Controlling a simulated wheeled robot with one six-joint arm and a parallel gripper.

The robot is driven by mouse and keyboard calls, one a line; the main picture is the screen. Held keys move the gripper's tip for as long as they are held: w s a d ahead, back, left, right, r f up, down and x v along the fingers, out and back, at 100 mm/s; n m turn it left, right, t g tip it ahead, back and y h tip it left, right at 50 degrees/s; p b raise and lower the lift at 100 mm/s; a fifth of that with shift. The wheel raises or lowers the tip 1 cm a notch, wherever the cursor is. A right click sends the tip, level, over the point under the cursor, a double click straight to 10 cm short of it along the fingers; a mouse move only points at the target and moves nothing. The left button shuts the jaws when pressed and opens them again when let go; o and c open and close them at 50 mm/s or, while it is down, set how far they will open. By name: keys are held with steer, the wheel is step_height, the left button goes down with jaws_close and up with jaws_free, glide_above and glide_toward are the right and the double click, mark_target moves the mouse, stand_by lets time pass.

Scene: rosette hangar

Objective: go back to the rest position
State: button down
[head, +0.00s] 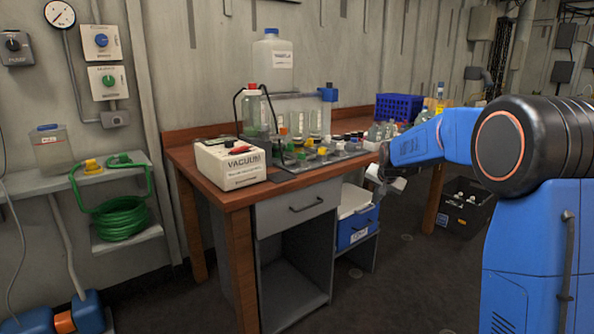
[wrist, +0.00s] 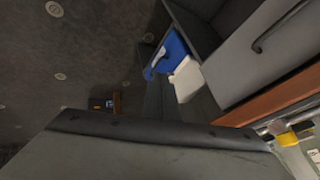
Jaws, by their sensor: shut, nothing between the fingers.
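My gripper (head: 384,181) shows small in the head view at the end of my blue arm, in front of the right part of the wooden bench (head: 240,196). It is shut and holds nothing. It hangs near the height of the bench top, close to the blue and white cooler box (head: 357,225) on the shelf below. In the wrist view a large grey part of my own fills the bottom. The fingertips cannot be made out there. The cooler box (wrist: 172,55) and a grey drawer front (wrist: 240,62) also show in that view.
A vacuum unit (head: 232,163), bottles and coloured-capped pieces crowd the bench top. A blue crate (head: 399,107) stands at its back right. A black crate (head: 466,207) sits on the floor beyond. A wall shelf at left holds a green hose (head: 118,217). The dark floor before the bench is clear.

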steer(key=s+r+n+g, duration=0.1)
steer(key=s+r+n, duration=0.15)
steer(key=s, duration=1.25)
steer(key=s+r+n, duration=0.1)
steer(key=s+r, duration=0.3)
steer(key=s, duration=1.2)
steer(key=s+f+n, duration=0.1)
steer(key=s+f, duration=0.2)
steer(key=s, duration=1)
steer(key=s+f+n+g, duration=0.1)
steer(key=s+f, duration=0.3)
steer(key=s, duration=0.9)
steer(key=shift+a+f+n, duration=0.3)
steer(key=shift+a+n, duration=0.1)
steer(key=shift+n, duration=0.35)
